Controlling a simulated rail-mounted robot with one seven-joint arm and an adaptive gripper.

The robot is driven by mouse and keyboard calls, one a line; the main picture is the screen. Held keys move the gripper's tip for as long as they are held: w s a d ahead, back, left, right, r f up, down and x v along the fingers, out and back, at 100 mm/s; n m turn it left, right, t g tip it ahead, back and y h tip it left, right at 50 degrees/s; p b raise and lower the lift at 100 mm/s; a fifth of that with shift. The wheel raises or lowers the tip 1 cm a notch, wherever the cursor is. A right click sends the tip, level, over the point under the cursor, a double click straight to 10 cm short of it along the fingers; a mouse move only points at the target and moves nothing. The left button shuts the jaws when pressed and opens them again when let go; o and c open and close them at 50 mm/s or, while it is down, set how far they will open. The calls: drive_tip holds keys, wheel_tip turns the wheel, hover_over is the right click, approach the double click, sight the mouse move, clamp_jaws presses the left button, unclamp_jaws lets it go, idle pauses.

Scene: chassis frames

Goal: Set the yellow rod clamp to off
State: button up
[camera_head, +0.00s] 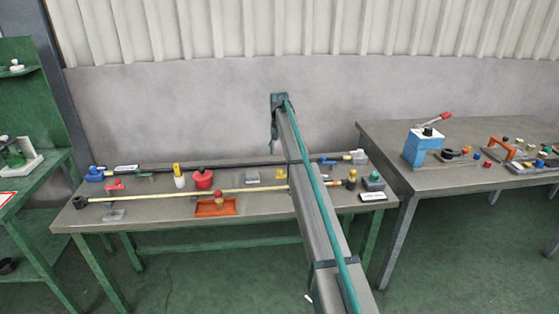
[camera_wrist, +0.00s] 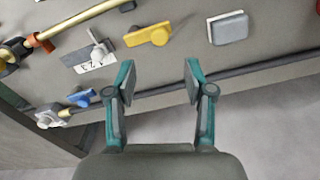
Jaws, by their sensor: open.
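A yellow piece (camera_wrist: 150,36) with a round raised hub and a flat arm pointing left lies on the grey table in the wrist view. It appears to be the yellow clamp; its off marking is not readable. In the head view a small yellow part (camera_head: 281,174) shows beside my arm, partly hidden. My gripper (camera_wrist: 160,76) is open and empty, fingers apart, with the yellow piece beyond its fingertips in the picture. No contact shows.
A dark rod (camera_wrist: 240,73) runs along the table's wall side, with a blue and white fitting (camera_wrist: 62,112). A grey block (camera_wrist: 228,27) sits right of the yellow piece. A lettered plate with a grey knob (camera_wrist: 98,52) and a pale rod (camera_wrist: 80,17) lie left.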

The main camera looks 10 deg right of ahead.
wheel_tip(320, 180, up, 2)
drive_tip(key=shift+r, duration=0.2)
drive_tip(key=s+a+f+p, duration=0.1)
drive_tip(key=s+f, duration=0.3)
drive_tip(key=s, duration=0.2)
drive_tip(key=s+a+f+g+p, duration=0.1)
drive_tip(key=s+a+f+p, duration=0.1)
drive_tip(key=s+f, duration=0.3)
drive_tip(key=s+a+f+g+p, duration=0.1)
drive_tip(key=s+a+f, duration=0.1)
drive_tip(key=s+f, duration=0.2)
drive_tip(key=shift+s+f, duration=0.15)
drive_tip(key=shift+s, duration=1.15)
drive_tip(key=s+d+f+n+g+b, duration=0.2)
drive_tip(key=s+f, duration=2.6)
drive_tip(key=s, duration=0.1)
drive_tip(key=s+f+g, duration=0.1)
drive_tip(key=s+f, duration=0.2)
drive_tip(key=s, duration=1)
drive_tip(key=s+d+f+n+g+b, duration=0.1)
drive_tip(key=s+f, duration=0.2)
drive_tip(key=s, duration=0.9)
drive_tip(key=s+d+f+b, duration=0.1)
drive_tip(key=s+f, duration=0.2)
drive_tip(key=s, duration=1)
drive_tip(key=shift+s+d+n+g, duration=0.15)
drive_tip(key=shift+s+n+g, duration=0.15)
drive_tip(key=shift+s+g, duration=0.1)
